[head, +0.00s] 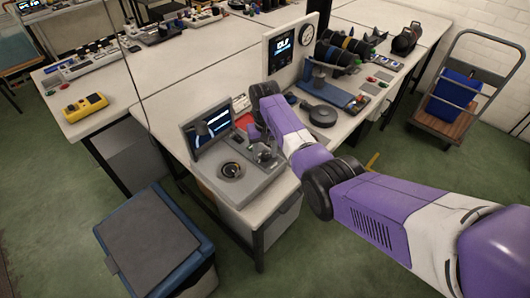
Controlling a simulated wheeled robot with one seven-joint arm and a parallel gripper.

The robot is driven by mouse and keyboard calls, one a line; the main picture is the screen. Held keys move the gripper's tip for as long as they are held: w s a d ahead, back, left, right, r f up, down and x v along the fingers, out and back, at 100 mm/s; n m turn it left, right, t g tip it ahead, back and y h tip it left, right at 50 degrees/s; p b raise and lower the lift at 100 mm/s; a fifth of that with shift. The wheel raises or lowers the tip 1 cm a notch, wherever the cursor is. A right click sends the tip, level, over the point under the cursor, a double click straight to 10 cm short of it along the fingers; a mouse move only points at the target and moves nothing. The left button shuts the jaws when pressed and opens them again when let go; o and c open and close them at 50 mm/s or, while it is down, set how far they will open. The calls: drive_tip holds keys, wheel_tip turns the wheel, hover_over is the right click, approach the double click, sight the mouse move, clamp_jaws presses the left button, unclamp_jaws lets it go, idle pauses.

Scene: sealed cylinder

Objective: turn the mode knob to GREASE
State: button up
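A grey device (253,186) with a tilted screen (211,127) stands at the near corner of the white bench. A round dark dial with a pale rim (232,170) sits on its flat top; I cannot tell whether this is the mode knob. No GREASE label is readable. My purple and white arm reaches in from the lower right over the bench. My gripper (264,153) appears as small dark parts above the device, right of the dial. Its fingers are too small and dark to tell open from shut, and contact is unclear.
Behind my arm are a blue-based bench tool (333,94), a black round disc (322,116), a rack of spools (337,56) and a sign panel with a gauge (292,45). A yellow meter (85,107) lies on the left bench. A lidded blue bin (155,245) stands on the floor in front.

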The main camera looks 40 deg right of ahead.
sight(265, 154)
idle(0.3)
drive_tip(key=shift+r+b, duration=0.45)
drive_tip(key=shift+r, duration=3.45)
drive_tip(key=w+d+r+n+t+h, duration=0.1)
drive_tip(key=w+r+t+h, duration=0.1)
drive_tip(key=w+t, duration=0.25)
drive_tip(key=w+d+r+t+h, duration=0.1)
drive_tip(key=w+r+t, duration=0.1)
drive_tip(key=w+t, duration=0.3)
drive_tip(key=s+a+f+n+t+b, duration=0.2)
drive_tip(key=s+a+t, duration=0.4)
drive_tip(key=s+a, duration=0.95)
drive_tip(key=s+a+r+n+y+b, duration=0.1)
drive_tip(key=s+a, duration=0.2)
drive_tip(key=s, duration=0.8)
drive_tip(key=s+a+r+n+y+b, duration=0.1)
drive_tip(key=s+a, duration=0.3)
drive_tip(key=s, duration=0.8)
drive_tip(key=s+a+r+n+y+b, duration=0.1)
drive_tip(key=s+a, duration=0.3)
drive_tip(key=s, duration=0.7)
drive_tip(key=shift+s+a+r+n+g, duration=0.15)
drive_tip(key=shift+s+a+n+g, duration=0.05)
drive_tip(key=shift+s+n+g, duration=0.15)
